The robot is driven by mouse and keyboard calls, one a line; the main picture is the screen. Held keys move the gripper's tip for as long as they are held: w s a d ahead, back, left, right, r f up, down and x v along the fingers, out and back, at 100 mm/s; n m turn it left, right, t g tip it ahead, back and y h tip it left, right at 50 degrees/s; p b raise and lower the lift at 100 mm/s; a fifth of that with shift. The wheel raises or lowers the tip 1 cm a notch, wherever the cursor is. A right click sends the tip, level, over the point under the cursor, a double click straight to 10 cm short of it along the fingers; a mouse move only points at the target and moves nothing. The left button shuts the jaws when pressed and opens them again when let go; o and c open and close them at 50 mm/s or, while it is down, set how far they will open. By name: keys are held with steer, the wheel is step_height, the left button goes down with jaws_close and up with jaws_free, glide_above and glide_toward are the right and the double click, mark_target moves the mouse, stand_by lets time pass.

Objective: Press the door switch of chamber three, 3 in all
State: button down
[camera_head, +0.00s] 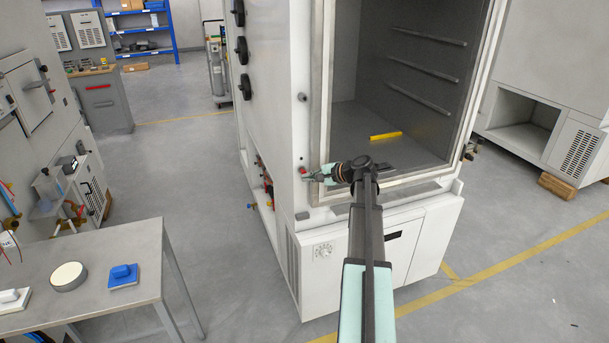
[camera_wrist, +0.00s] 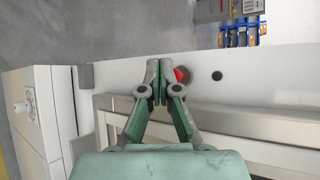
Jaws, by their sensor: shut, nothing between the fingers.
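The chamber (camera_head: 280,100) is a tall white cabinet with its front open, showing a grey interior with shelf rails. A red door switch (camera_head: 303,170) sits on its front frame, left of the opening. In the wrist view the red switch (camera_wrist: 181,75) shows just right of my fingertips, partly hidden behind them. My gripper (camera_head: 308,176) is shut and empty, its tips at the switch. In the wrist view my gripper (camera_wrist: 158,72) has its fingertips together; whether they touch the switch I cannot tell.
A yellow bar (camera_head: 385,136) lies on the chamber floor. A grey table (camera_head: 130,240) at the left holds a blue block (camera_head: 123,275) and a round white-topped piece (camera_head: 68,276). Another white cabinet (camera_head: 545,80) stands at the right. The floor between the table and chamber is clear.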

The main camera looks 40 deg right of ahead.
steer(key=shift+s+a, duration=0.1)
steer(key=shift+s, duration=0.3)
steer(key=shift+s, duration=0.1)
steer(key=s, duration=0.1)
steer(key=s+a, duration=0.1)
steer(key=s, duration=0.2)
steer(key=shift+s+a, duration=0.25)
steer(key=shift+s, duration=0.05)
stand_by(2.0)
steer(key=s+p, duration=0.1)
steer(key=s+a+p, duration=0.1)
steer(key=s, duration=0.1)
steer(key=shift+s+p, duration=0.3)
steer(key=shift+p, duration=0.1)
